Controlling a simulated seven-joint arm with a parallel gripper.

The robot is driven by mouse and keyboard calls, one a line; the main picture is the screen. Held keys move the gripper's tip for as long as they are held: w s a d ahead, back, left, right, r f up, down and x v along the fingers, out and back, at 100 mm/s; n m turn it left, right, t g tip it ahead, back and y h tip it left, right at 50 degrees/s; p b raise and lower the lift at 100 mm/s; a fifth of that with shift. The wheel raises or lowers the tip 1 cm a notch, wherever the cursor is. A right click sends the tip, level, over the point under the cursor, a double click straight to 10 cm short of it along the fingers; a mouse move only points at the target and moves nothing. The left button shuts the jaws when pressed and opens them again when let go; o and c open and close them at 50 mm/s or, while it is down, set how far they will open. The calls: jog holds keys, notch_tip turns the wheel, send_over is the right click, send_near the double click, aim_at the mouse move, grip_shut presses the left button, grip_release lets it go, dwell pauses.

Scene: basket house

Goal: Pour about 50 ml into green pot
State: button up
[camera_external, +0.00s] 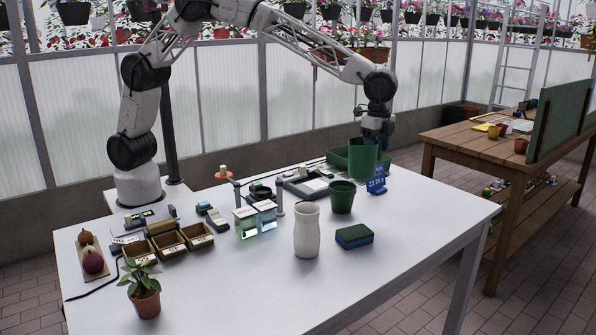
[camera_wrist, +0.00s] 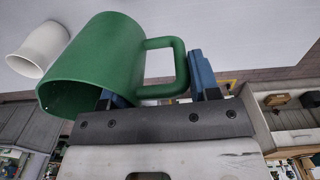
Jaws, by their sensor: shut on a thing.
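My gripper (camera_external: 376,128) is shut on the handle of a green jug (camera_external: 362,160), held above the back right of the white table. In the wrist view, the blue fingers of my gripper (camera_wrist: 160,88) are at the handle of the green jug (camera_wrist: 95,65). The jug looks about upright in the external view; its contents cannot be seen. The green pot (camera_external: 342,198) stands upright on the table, just below and slightly left of the jug. The jug and pot appear apart. The inside of the pot is mostly hidden.
A white vase (camera_external: 307,232) stands left of a blue-green sponge (camera_external: 354,237). A blue display (camera_external: 377,183) is right of the pot, and a green tray (camera_external: 340,156) lies behind. Small boxes (camera_external: 168,243) and a potted plant (camera_external: 145,300) stand left. The front right table is clear.

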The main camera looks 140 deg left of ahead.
jog(key=s+a+n, duration=0.2)
jog(key=s+a, duration=1.1)
jog(key=a, duration=0.3)
jog(key=shift+a+f, duration=0.1)
jog(key=shift+f, duration=2.4)
jog(key=shift+r, duration=0.1)
jog(key=w+d+r+g+y, duration=0.2)
jog(key=d+y, duration=0.7)
jog(key=shift+r+y, duration=0.3)
jog(key=shift+y, duration=0.1)
jog(key=shift+d+r+y, duration=0.2)
jog(key=shift+d+y, duration=0.1)
jog(key=shift+y, duration=0.1)
jog(key=shift+w+d+f+g+y+p, duration=0.15)
jog(key=shift+d+g+y, duration=0.1)
jog(key=shift+d+y, duration=0.35)
jog(key=shift+w+d+f+g+y+p, duration=0.15)
jog(key=shift+d+g+y, duration=0.1)
jog(key=shift+d+y, duration=0.3)
dwell(0.5)
